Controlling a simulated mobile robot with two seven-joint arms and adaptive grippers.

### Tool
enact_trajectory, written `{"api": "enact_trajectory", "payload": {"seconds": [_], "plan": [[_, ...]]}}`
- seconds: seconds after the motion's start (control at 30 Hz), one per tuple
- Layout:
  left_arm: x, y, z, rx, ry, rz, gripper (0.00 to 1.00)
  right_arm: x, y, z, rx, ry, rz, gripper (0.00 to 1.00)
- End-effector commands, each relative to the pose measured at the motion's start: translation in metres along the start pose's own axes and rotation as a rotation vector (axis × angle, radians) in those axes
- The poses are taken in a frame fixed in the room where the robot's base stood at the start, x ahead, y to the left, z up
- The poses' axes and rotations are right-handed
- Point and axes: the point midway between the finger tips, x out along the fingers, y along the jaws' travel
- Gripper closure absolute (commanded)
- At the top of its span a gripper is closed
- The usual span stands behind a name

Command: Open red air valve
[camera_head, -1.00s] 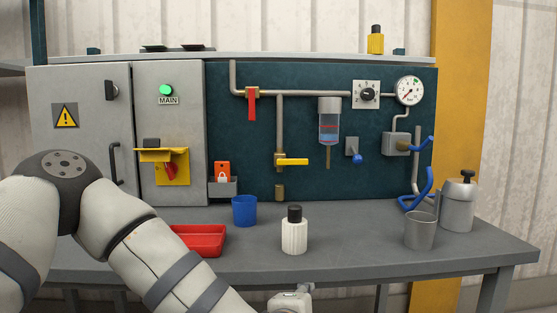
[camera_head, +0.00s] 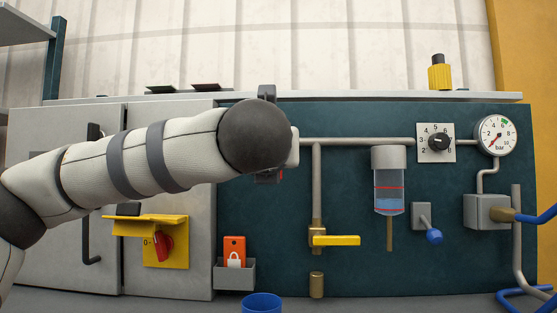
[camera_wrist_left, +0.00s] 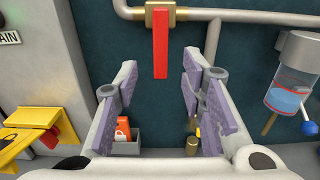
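The red air valve (camera_wrist_left: 160,45) shows in the left wrist view as a red lever hanging straight down from a brass body on a grey pipe. My left gripper (camera_wrist_left: 159,78) is open, its purple-padded fingers spread to either side below the lever. The lever's lower end is near the gap between the fingertips, and nothing is gripped. I cannot tell the exact depth between fingers and lever. In the head view my left arm reaches across from the left, and its wrist hides most of the valve. My right gripper is not in view.
A yellow-handled valve (camera_head: 336,240) sits lower on the pipe. To its right are a filter bowl (camera_head: 389,185), a dial (camera_head: 437,142) and a gauge (camera_head: 495,135). A yellow-backed red switch (camera_head: 165,243) and a lock holder (camera_head: 235,272) are below my arm.

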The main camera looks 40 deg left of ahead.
Motion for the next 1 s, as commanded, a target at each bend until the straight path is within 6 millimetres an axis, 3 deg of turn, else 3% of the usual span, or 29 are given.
{"api": "enact_trajectory", "payload": {"seconds": [0.1, 0.3, 0.63, 0.67, 0.8, 1.0], "plan": [[0.031, 0.001, 0.000, 0.001, 0.001, 0.005, 0.63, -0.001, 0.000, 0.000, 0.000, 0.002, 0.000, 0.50], [0.065, 0.000, 0.001, 0.002, 0.000, 0.000, 0.63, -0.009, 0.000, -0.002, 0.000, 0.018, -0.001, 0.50], [0.074, -0.001, -0.001, 0.005, 0.000, -0.001, 0.63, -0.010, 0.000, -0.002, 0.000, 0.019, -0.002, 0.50], [0.074, -0.001, -0.001, 0.005, 0.000, -0.001, 0.66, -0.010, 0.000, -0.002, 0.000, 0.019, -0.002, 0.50], [0.074, -0.001, -0.001, 0.005, 0.000, -0.001, 0.97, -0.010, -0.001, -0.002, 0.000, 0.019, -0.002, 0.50], [0.074, -0.001, -0.001, 0.004, 0.000, -0.001, 1.00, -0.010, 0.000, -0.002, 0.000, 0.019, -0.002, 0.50]]}}
